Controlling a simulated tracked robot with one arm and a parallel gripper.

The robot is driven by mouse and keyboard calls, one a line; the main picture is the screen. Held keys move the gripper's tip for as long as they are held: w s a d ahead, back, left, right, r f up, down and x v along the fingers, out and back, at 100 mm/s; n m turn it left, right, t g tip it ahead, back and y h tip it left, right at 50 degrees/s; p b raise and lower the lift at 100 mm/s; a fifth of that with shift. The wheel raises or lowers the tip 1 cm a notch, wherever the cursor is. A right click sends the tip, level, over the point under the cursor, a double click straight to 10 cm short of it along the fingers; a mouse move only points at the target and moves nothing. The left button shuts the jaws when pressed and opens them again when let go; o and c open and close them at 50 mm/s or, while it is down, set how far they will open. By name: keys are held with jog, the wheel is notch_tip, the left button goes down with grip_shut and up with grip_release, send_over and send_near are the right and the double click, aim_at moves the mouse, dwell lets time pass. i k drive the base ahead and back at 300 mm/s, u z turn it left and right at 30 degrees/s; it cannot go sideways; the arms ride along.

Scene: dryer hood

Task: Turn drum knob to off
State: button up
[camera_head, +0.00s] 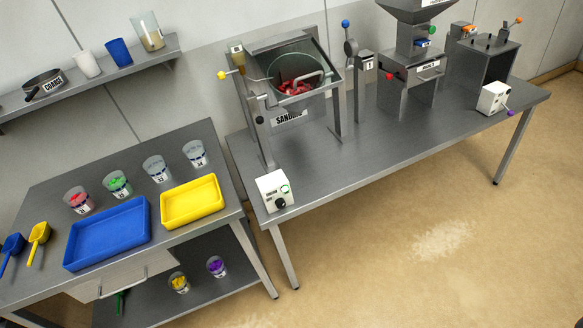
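A small white control box (275,191) stands at the near left corner of the long steel table. It has a dark round knob (281,203) low on its front and a small greenish button above it. The knob's setting is too small to read. Behind it stands a drum machine (296,85) with a glass-like round cover, red pieces inside and a label below. A second white box (493,97) with a purple part sits at the table's right end. I cannot tell from its lettering what it controls. My gripper is not in view.
The long steel table (400,118) also bears a hopper machine (412,65). A lower table at left holds a blue tray (107,233), a yellow tray (192,201), scoops and several cups. A wall shelf (100,77) holds containers. The floor at right is clear.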

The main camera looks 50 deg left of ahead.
aim_at(279, 203)
jog(key=u, duration=0.4)
jog(key=i, duration=1)
jog(key=u, duration=0.7)
